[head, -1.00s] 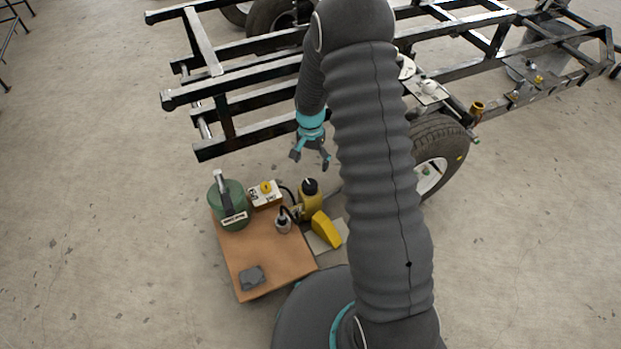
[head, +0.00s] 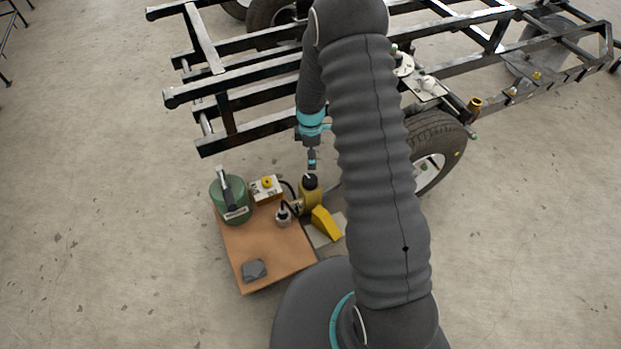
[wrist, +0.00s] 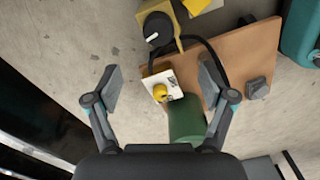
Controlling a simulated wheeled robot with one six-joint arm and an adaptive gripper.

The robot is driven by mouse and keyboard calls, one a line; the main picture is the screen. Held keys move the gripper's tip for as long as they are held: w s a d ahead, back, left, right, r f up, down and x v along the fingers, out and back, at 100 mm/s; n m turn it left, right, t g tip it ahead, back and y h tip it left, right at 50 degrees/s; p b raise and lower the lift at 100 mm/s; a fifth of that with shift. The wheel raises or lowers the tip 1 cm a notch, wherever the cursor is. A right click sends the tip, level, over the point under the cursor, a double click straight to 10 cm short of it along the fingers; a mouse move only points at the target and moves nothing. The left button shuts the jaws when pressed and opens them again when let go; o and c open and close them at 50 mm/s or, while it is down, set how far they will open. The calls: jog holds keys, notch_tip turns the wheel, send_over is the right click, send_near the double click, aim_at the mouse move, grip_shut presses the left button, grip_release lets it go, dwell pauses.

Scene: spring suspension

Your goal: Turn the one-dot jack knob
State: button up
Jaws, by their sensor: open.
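A yellow jack (head: 308,194) with a black top stands beside the board. In the wrist view its black knob (wrist: 157,30) has a white bar mark. A white box (head: 258,190) carries a yellow knob (head: 267,182), which also shows in the wrist view (wrist: 160,92). I cannot make out dots on either knob, so I cannot tell which is the one-dot knob. My gripper (head: 312,160) is empty, pointing down, and appears just above the black jack top in the head view. In the wrist view its open fingers (wrist: 162,85) frame the white box, apart from it.
A brown board (head: 265,250) holds a green canister (head: 238,212), a small silver container (head: 283,215) and a grey block (head: 254,270). A yellow wedge (head: 325,224) lies beside it. A black cable loops near the jack. The black vehicle frame (head: 250,130) and tyre (head: 440,140) stand behind.

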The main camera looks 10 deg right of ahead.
aim_at(310, 179)
notch_tip(310, 179, down, 14)
jog(key=n, duration=0.3)
jog(key=shift+w+r+n, duration=0.1)
jog(key=shift+w+n, duration=0.05)
jog(key=shift+n, duration=0.25)
jog(key=shift+c, duration=0.2)
jog(key=c, duration=1.1)
